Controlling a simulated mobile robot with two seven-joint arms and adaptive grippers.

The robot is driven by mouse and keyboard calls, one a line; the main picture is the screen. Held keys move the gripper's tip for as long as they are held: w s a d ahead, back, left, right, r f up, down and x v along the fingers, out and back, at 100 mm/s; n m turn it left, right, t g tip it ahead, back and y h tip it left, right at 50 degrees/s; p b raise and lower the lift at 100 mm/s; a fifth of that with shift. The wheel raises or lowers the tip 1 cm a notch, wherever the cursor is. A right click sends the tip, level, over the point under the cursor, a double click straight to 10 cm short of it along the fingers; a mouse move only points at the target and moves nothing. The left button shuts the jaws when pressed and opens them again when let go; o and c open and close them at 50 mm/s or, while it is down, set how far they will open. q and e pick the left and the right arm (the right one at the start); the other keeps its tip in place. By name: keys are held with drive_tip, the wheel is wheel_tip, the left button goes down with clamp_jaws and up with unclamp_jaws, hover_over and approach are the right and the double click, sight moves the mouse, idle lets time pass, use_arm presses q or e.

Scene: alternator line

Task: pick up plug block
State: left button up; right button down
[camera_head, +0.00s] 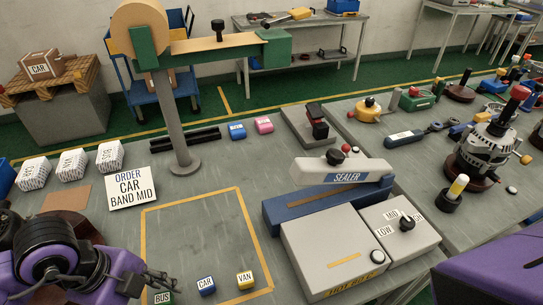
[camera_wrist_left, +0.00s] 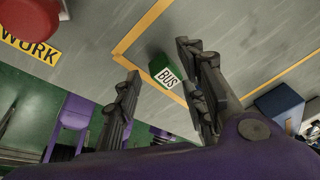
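No block in view carries a readable "plug" label. A green block marked BUS (camera_head: 162,298) lies at the front of the yellow-taped area, partly cut by the picture's lower edge. A blue CAR block (camera_head: 205,285) and a yellow VAN block (camera_head: 245,280) stand to its right. My left gripper (camera_head: 150,281) is close beside the BUS block. In the left wrist view my left gripper (camera_wrist_left: 157,62) is open, and the BUS block (camera_wrist_left: 166,74) shows between its spread fingers, nearer the right one. Contact cannot be told. My right gripper is out of view.
A grey sealer machine (camera_head: 335,245) stands right of the taped area. An order card (camera_head: 130,188), white bags (camera_head: 72,165) and a post (camera_head: 180,125) stand behind. Blue (camera_head: 237,131) and pink (camera_head: 264,125) blocks lie farther back. The taped area's middle is clear.

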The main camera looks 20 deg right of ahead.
use_arm(q)
drive_tip(key=shift+x, duration=0.95)
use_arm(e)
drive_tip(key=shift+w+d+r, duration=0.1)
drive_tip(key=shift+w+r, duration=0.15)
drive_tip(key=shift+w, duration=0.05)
use_arm(q)
drive_tip(key=shift+c, duration=0.2)
drive_tip(key=c, duration=0.8)
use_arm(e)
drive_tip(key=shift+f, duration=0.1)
use_arm(q)
drive_tip(key=shift+r, duration=0.15)
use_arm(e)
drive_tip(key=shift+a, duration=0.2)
